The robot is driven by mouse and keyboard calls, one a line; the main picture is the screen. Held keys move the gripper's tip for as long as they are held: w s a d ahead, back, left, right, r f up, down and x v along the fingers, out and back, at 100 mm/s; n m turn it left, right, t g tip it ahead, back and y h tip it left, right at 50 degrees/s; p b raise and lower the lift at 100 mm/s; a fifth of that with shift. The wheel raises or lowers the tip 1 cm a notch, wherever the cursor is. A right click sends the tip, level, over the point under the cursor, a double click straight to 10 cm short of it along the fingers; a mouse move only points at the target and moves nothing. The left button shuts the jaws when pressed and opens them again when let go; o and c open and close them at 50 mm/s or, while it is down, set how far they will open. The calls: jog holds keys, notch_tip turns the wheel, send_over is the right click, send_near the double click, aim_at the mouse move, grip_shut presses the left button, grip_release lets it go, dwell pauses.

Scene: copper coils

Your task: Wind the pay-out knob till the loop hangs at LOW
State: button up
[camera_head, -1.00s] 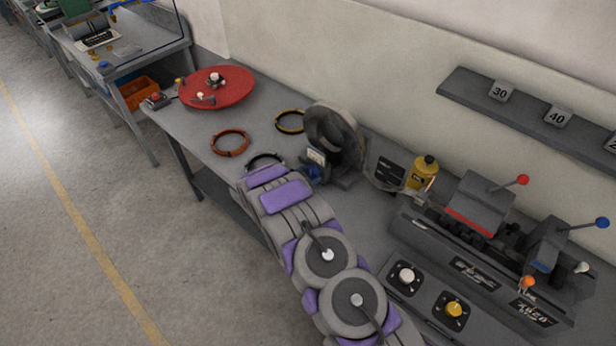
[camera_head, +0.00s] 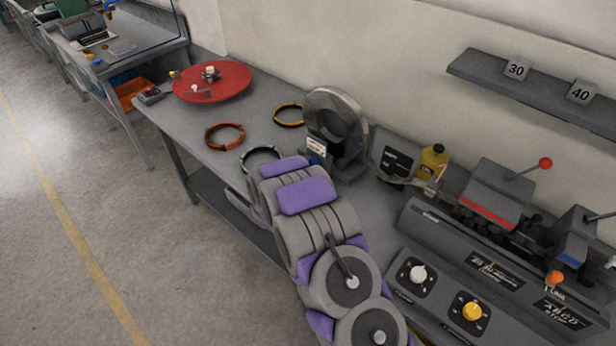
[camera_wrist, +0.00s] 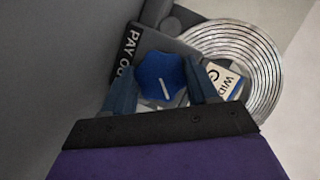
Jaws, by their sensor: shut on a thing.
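The blue pay-out knob (camera_wrist: 160,72) has a white pointer line and sits beside a dark PAY OUT label in the wrist view. My gripper (camera_wrist: 157,88) has its blue fingers on both sides of the knob and is shut on it. The metal strip coil (camera_wrist: 255,62) stands just beyond the knob; in the head view it is the grey coil (camera_head: 338,122) on its stand. A pale strip loop (camera_head: 374,158) sags by a dark marked plate (camera_head: 395,164) right of the coil. The plate's marks are too small to read. My arm hides most of the gripper in the head view.
On the bench are a red turntable (camera_head: 212,84), an orange ring (camera_head: 225,137), a yellow ring (camera_head: 288,115) and a yellow bottle (camera_head: 432,162). White (camera_head: 418,273) and yellow (camera_head: 471,311) knobs and a grey machine (camera_head: 480,235) stand right. A numbered shelf (camera_head: 530,88) is above.

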jog(key=shift+f+m+t+b, duration=0.15)
jog(key=shift+m+t+b, duration=0.35)
jog(key=shift+b, duration=0.5)
jog(key=o, duration=1.1)
jog(key=shift+c, duration=0.2)
jog(key=p+v, duration=0.1)
jog(key=v, duration=0.7)
jog(key=p+v, duration=0.1)
jog(key=v, duration=0.8)
jog(key=shift+s+r, duration=0.2)
jog(key=shift+r, duration=0.05)
